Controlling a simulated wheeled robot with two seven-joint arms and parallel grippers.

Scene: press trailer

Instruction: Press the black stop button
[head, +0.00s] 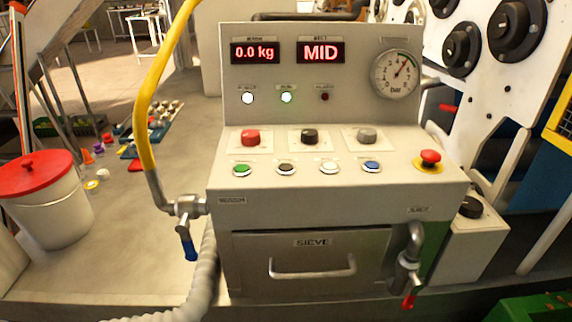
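A grey control console (300,205) stands in the middle of the head view. Its sloped top has a row of small round push buttons: green (241,170), black (286,168), white (329,167) and blue (372,166). The black one is second from the left, in a light metal ring. Its label is too small to read. Above it is a black knob (309,136) on a square plate, between a red knob (251,137) and a grey knob (367,135). Neither of my grippers is in view, and nothing covers the buttons.
A red mushroom button (430,157) on a yellow base sits at the console's right. A yellow hose (147,110) rises at the left. A "SIEVE" drawer (311,266) and red-handled valve (408,285) are below.

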